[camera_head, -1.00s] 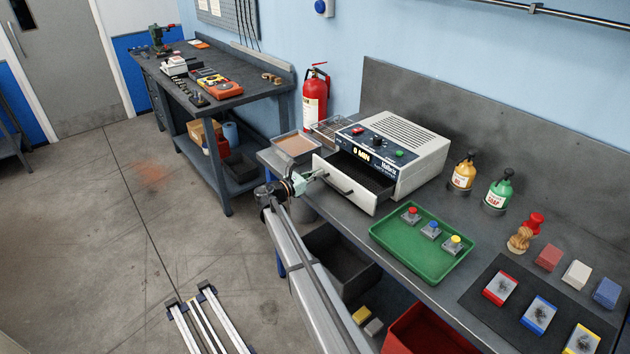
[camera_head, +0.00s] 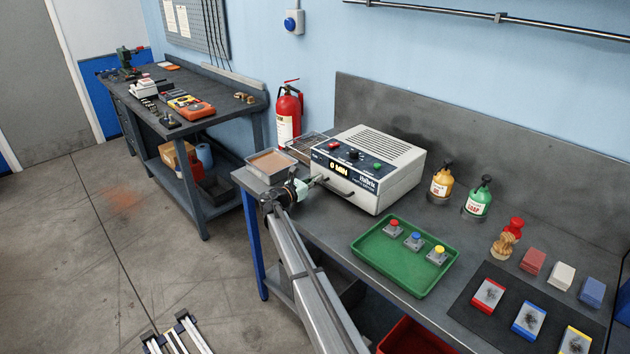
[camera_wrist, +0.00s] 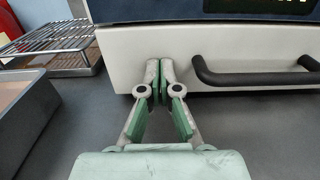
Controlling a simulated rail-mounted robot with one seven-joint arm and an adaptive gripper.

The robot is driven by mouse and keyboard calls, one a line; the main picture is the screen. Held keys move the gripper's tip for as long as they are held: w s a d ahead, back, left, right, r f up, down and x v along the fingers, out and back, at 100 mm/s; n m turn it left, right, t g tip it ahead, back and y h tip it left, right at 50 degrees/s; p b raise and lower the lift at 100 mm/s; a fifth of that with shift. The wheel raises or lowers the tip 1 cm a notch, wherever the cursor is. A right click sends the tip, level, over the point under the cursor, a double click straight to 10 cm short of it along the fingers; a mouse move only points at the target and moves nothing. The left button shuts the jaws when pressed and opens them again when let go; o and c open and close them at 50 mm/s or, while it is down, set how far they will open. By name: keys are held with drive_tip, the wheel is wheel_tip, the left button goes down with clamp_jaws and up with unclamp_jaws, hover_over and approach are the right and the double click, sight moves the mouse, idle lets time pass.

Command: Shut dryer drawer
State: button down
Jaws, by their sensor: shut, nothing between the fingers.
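The dryer (camera_head: 369,168) is a white box with a dark control panel and a lit display, standing on the bench. Its drawer front (camera_head: 351,196) with a black handle sits flush with the body in the head view, with no open tray showing. My gripper (camera_head: 318,181) is at the left part of the drawer front. In the wrist view my gripper (camera_wrist: 158,92) is shut and empty, its tips at the white drawer front (camera_wrist: 200,45), left of the black handle (camera_wrist: 250,76). Whether the tips touch it is hard to tell.
A tray of brown material (camera_head: 271,165) and a wire rack (camera_head: 310,147) stand left of the dryer. A green tray (camera_head: 405,252) with three coloured-knob blocks lies in front right. Yellow (camera_head: 441,182) and green (camera_head: 478,197) bottles stand to the right.

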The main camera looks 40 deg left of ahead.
drive_tip(key=shift+w+r, duration=0.2)
drive_tip(key=shift+w, duration=0.05)
